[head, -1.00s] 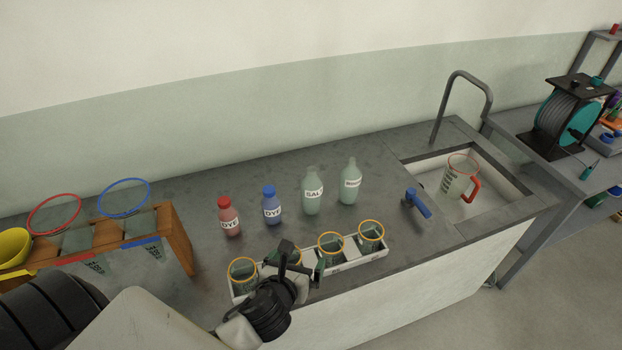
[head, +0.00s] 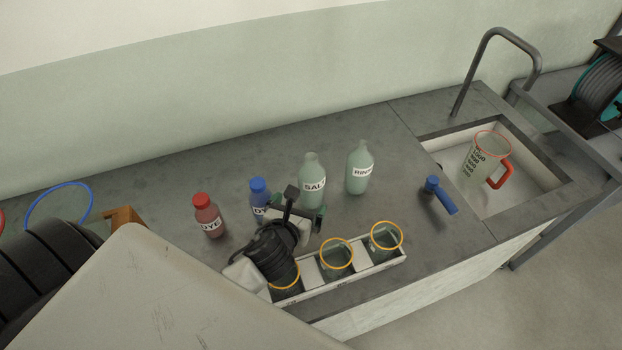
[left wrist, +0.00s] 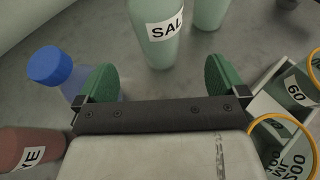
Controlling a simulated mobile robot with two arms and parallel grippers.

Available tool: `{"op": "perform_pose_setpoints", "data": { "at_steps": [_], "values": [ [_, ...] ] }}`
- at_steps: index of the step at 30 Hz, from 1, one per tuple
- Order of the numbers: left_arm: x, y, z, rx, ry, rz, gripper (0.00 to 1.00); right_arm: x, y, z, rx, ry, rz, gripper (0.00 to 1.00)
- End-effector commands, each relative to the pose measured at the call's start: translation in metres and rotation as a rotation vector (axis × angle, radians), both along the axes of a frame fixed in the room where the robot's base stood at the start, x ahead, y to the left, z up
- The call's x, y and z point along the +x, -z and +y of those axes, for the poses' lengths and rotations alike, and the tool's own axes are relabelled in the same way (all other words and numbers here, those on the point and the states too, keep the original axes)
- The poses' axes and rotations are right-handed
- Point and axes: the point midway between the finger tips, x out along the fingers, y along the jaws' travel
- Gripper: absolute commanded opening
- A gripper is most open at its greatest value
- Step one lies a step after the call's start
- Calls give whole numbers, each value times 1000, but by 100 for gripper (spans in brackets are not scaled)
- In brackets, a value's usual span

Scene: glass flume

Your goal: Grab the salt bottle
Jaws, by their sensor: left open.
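The salt bottle (head: 312,184) is pale green with a white label and stands upright on the grey counter. It also shows in the left wrist view (left wrist: 158,45), just beyond and between the green fingertips. My left gripper (head: 305,217) is open and empty, low in front of the salt bottle and apart from it. Its two green pads (left wrist: 160,84) are spread wide in the left wrist view. My right gripper does not show.
A blue dye bottle (head: 259,190) stands close left of my gripper, with a red dye bottle (head: 208,217) further left. The rinse bottle (head: 359,170) stands right of the salt. A rack (head: 360,277) of yellow-rimmed beakers lies in front. A sink with a jug (head: 484,158) is at right.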

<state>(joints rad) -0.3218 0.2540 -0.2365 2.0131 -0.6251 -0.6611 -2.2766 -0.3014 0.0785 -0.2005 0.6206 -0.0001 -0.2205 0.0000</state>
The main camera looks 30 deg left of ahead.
Motion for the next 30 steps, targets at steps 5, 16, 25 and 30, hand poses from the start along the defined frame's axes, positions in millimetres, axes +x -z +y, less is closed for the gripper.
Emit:
{"op": "perform_pose_setpoints", "data": {
  "at_steps": [5, 16, 25, 30],
  "values": [
    [26, 9, 5, -1, -3, 0, 100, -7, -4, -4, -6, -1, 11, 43],
    [59, 20, 12, -5, -4, 0, 100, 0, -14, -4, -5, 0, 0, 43],
    [82, 32, 17, -3, -1, 1, 100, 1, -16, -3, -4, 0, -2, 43],
    [82, 32, 17, -2, 0, 1, 100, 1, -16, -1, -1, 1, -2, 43]
  ]
}}
